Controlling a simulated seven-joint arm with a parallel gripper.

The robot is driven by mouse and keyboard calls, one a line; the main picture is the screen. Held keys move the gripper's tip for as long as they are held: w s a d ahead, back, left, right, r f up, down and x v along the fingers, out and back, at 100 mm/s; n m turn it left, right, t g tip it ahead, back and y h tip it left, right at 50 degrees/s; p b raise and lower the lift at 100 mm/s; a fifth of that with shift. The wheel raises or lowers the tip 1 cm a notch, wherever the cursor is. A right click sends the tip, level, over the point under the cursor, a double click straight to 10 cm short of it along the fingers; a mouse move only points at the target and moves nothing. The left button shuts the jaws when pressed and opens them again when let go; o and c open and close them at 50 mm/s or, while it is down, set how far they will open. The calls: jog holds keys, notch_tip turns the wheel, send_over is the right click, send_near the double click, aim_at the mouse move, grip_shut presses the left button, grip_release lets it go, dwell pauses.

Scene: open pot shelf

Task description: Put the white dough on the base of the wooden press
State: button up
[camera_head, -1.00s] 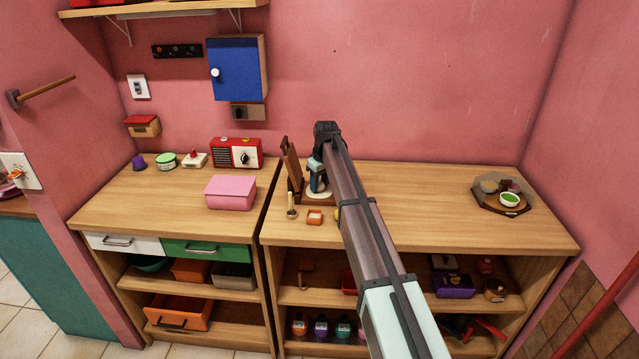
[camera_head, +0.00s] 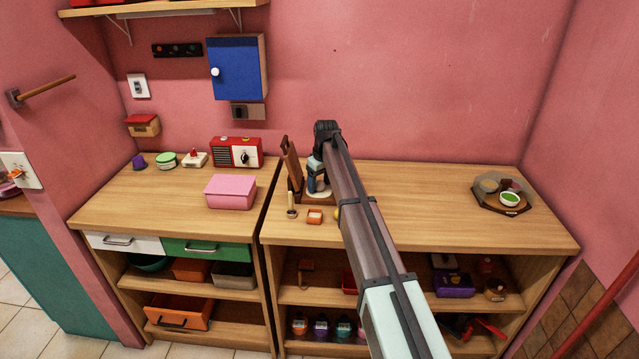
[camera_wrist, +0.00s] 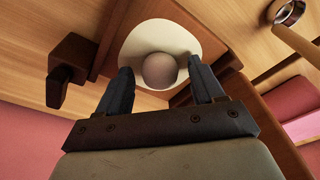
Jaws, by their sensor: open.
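The white dough (camera_wrist: 160,70) is a pale round ball on a flat white disc (camera_wrist: 184,44) in the wrist view. The disc rests on the base (camera_head: 305,199) of the wooden press, whose hinged board (camera_head: 291,161) stands raised on the left in the head view. My gripper (camera_wrist: 163,82) is open, with one finger on each side of the dough. It points down over the base; it also shows in the head view (camera_head: 317,186). I cannot tell whether the fingers touch the dough. In the head view my gripper largely hides the dough.
A small orange dish (camera_head: 314,217) and a light-handled tool (camera_head: 292,212) are close in front of the press. A pink box (camera_head: 230,192) and a red radio (camera_head: 236,153) stand on the left counter. A tray (camera_head: 486,204) holds bowls at right. The right counter's middle is largely clear.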

aim_at(323, 189)
notch_tip(323, 189, up, 12)
jog(key=s+d, duration=0.1)
jog(key=shift+s, duration=0.15)
